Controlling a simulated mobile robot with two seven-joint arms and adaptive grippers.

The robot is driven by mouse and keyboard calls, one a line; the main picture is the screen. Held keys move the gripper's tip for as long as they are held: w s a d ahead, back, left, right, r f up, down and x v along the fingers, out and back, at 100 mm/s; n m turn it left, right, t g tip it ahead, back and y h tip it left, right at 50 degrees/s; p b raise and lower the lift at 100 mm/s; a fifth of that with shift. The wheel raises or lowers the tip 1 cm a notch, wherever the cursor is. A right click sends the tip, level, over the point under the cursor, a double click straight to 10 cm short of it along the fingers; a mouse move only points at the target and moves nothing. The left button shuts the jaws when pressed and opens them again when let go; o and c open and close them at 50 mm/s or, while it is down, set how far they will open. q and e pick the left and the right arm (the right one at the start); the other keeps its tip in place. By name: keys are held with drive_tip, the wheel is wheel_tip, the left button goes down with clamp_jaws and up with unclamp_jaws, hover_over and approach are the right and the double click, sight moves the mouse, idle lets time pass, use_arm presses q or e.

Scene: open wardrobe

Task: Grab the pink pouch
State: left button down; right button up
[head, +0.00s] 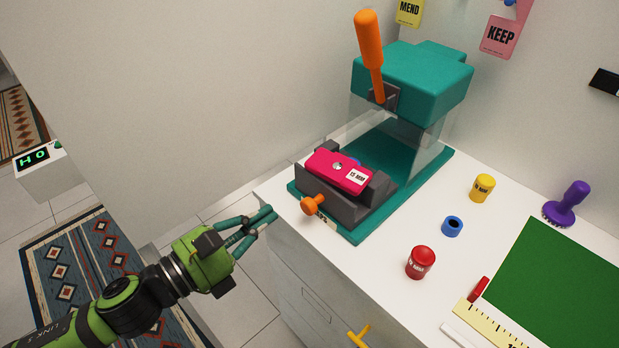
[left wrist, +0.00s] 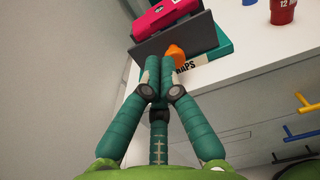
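The pink pouch (head: 324,166), with a round silver snap and a white label, lies tilted in a grey holder (head: 335,205) on the teal base of a press. In the left wrist view the pouch (left wrist: 168,17) is at the top, beyond the fingers. My left gripper (head: 274,214) is left of the counter's corner, apart from the pouch, pointing toward the press. Its fingertips (left wrist: 166,66) come together with nothing visible between them. An orange knob (head: 314,204) on the holder's front shows just beyond the fingertips in the wrist view. My right gripper is not in view.
The teal press (head: 413,75) with an orange lever (head: 370,50) stands behind the pouch. The counter edge is close to my left gripper.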

sight(324, 176)
use_arm(q)
drive_tip(key=p+x, duration=0.3)
drive_tip(key=x, duration=0.7)
drive_tip(key=shift+w+d, duration=0.45)
drive_tip(key=shift+d, duration=0.05)
drive_tip(key=shift+p+x, duration=0.35)
drive_tip(key=shift+x, duration=0.7)
drive_tip(key=shift+w, duration=0.15)
